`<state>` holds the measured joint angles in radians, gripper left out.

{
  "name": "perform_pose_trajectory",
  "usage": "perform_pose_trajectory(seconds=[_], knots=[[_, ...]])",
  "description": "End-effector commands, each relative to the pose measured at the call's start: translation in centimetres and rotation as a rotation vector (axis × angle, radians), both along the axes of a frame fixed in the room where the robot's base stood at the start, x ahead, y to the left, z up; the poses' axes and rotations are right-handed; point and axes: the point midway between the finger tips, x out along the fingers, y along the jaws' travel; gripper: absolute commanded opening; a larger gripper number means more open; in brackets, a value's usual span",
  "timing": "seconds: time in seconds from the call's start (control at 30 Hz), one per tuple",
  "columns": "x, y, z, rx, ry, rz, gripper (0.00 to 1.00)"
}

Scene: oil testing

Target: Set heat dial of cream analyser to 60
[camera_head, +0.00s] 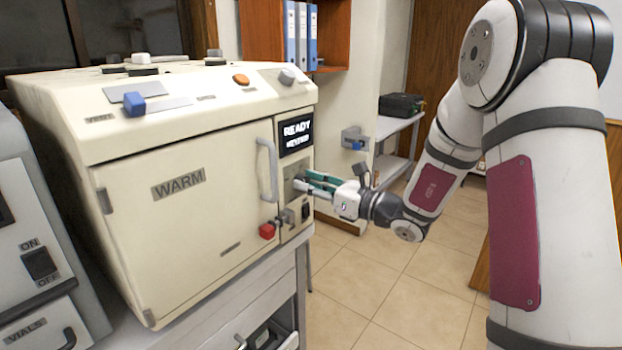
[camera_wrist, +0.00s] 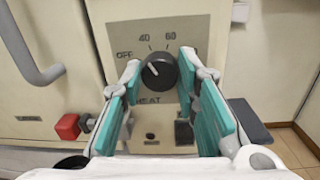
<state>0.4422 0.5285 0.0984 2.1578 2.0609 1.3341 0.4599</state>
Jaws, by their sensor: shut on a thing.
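The cream analyser (camera_head: 190,200) stands on a grey bench at the left in the head view, its door labelled WARM. Its black round heat dial (camera_wrist: 160,72) sits on the front panel in the wrist view, with OFF, 40 and 60 printed around it and HEAT below. The dial's white mark points up and left, between OFF and 40. My gripper (camera_head: 303,181) reaches the panel from the right. In the wrist view its teal-padded fingers (camera_wrist: 160,70) are shut on the dial, one on each side. The dial is hidden by the fingers in the head view.
The door handle (camera_head: 267,170) and a red knob (camera_head: 267,230) are left of the fingers. A display (camera_head: 296,133) reading READY is above. A wall fixture (camera_head: 355,140) stands out behind. The tiled floor (camera_head: 365,270) is clear.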

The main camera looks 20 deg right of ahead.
Motion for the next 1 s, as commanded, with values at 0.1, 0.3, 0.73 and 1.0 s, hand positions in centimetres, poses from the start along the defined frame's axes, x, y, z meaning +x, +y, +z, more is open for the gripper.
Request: perform_pose_trajectory(seconds=[0.1,0.3,0.73,1.0], knots=[[-0.13,-0.03,0.22,0.090,0.066,0.000,0.01],[-0.14,-0.09,0.20,0.244,0.178,-0.001,0.01],[-0.09,-0.15,0.07,0.545,0.395,-0.002,0.01],[-0.05,-0.10,-0.02,0.664,0.481,0.000,0.01]])
